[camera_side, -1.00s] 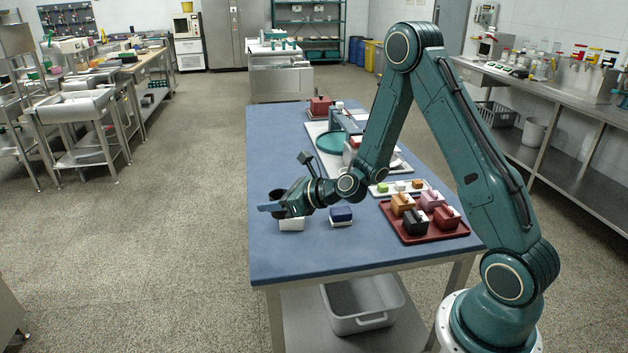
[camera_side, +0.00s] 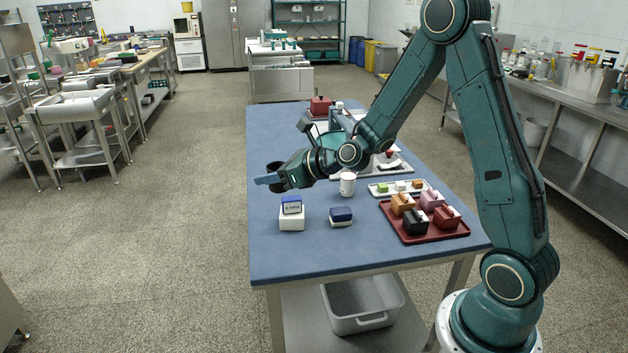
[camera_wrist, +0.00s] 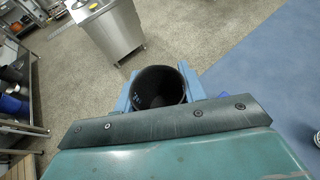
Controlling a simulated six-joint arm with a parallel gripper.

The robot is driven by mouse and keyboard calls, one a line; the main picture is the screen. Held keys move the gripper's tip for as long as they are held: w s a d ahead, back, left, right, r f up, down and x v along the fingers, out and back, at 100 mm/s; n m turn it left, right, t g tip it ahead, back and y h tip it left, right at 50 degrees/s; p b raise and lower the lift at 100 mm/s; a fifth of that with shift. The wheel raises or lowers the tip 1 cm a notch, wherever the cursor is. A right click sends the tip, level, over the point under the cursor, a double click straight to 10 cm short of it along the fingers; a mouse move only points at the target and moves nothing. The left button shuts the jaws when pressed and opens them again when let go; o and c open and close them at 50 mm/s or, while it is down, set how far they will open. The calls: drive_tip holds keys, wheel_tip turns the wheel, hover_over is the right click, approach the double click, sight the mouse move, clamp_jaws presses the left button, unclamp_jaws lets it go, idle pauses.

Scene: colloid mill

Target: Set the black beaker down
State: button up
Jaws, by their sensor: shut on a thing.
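My gripper (camera_side: 273,180) is over the far left part of the blue table (camera_side: 375,262) in the side view. It is shut on the black beaker (camera_wrist: 160,88), which sits between the two blue fingers in the wrist view with its open mouth toward the camera. The beaker's inside looks dark and empty. In the side view the beaker (camera_side: 277,169) is mostly hidden by the gripper. It appears raised above the table top, but the exact gap cannot be told.
A white cup (camera_side: 347,184) stands near my wrist. A red tray (camera_side: 428,238) holds several small boxes. The table's left edge lies close to the gripper.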

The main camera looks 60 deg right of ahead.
idle(0.4)
drive_tip(key=w+d+m+h, duration=0.1)
drive_tip(key=w+d+h, duration=0.1)
drive_tip(key=w+d, duration=0.35)
drive_tip(key=w+d+m+h, duration=0.1)
drive_tip(key=w+d+m, duration=0.1)
drive_tip(key=d, duration=0.6)
drive_tip(key=m+h, duration=0.4)
drive_tip(key=h, duration=0.1)
hover_over(307, 190)
drive_tip(key=shift+d+r+g, duration=0.1)
drive_tip(key=shift+g, duration=0.3)
wheel_tip(307, 190, down, 20)
drive_tip(key=o, duration=1)
